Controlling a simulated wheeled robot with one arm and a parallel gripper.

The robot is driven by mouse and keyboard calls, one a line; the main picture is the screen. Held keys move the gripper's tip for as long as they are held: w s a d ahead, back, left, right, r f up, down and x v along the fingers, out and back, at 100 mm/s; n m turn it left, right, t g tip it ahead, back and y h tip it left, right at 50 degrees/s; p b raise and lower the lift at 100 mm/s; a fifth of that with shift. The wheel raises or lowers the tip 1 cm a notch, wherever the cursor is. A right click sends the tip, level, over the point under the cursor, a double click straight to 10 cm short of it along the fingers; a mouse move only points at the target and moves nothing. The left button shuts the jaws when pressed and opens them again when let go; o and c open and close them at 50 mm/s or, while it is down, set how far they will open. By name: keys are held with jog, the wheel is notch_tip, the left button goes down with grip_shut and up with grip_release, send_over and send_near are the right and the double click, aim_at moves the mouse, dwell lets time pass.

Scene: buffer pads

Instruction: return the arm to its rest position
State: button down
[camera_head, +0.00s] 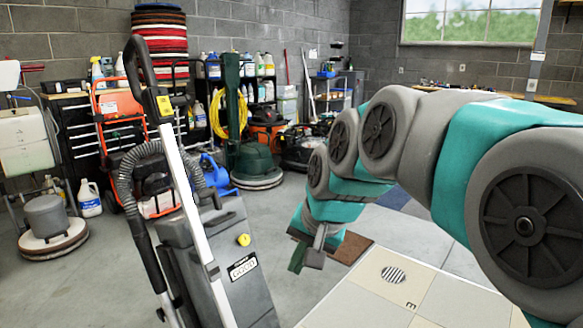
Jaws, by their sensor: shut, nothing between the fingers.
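My arm comes in from the right edge in grey and teal links and reaches toward the middle of the view. My gripper (308,255) hangs at its end, pointing down, with its fingers together and nothing seen between them. The far side of the gripper is hidden.
A grey upright floor machine (235,265) with a white pole stands close on the left of my gripper. A green floor machine (256,165) and a stack of red and dark pads (160,40) are farther back. Bare floor (290,210) lies between.

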jog(key=s+d+f+n+g+h, duration=0.1)
jog(key=s+d+f, duration=0.3)
jog(key=s, duration=0.4)
jog(key=s+d+f+n+g+h, duration=0.1)
jog(key=s+d+f+g, duration=0.1)
jog(key=s+d+f, duration=0.3)
jog(key=s+d+f+n+g+h, duration=0.1)
jog(key=s+d+f, duration=0.4)
jog(key=s, duration=0.8)
notch_tip(320, 180, down, 2)
jog(key=shift+f+g, duration=0.15)
jog(key=shift+g, duration=0.65)
